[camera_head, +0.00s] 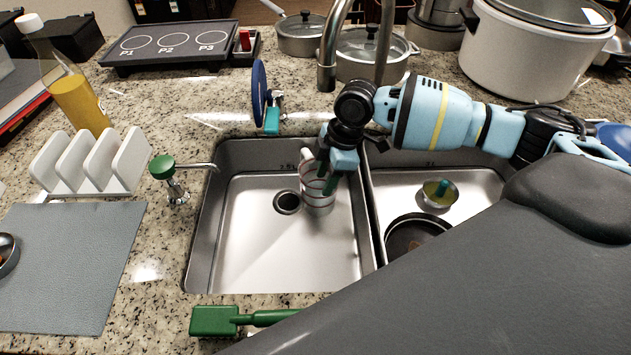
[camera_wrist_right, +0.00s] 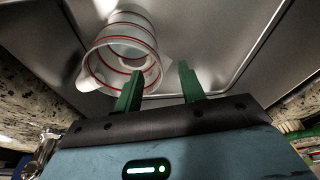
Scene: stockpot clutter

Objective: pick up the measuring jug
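The measuring jug (camera_head: 317,197), clear with red markings and a pale handle, stands in the left sink basin (camera_head: 262,255), right of the drain. It also shows in the right wrist view (camera_wrist_right: 120,57), seen from above. My right gripper (camera_head: 327,174) is at the jug's upper right side, its green fingers pointing down. In the right wrist view my right gripper (camera_wrist_right: 160,72) has its fingers apart. The left finger overlaps the jug's rim and the other is beside the jug; I cannot tell whether they touch it. My left gripper is out of view.
The faucet (camera_head: 328,62) rises behind the basins. The right basin holds a dark pan (camera_head: 412,235) and a small bowl (camera_head: 438,194). A white rack (camera_head: 92,165) and grey mat (camera_head: 70,265) lie left. A green-handled tool (camera_head: 240,320) lies on the front counter.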

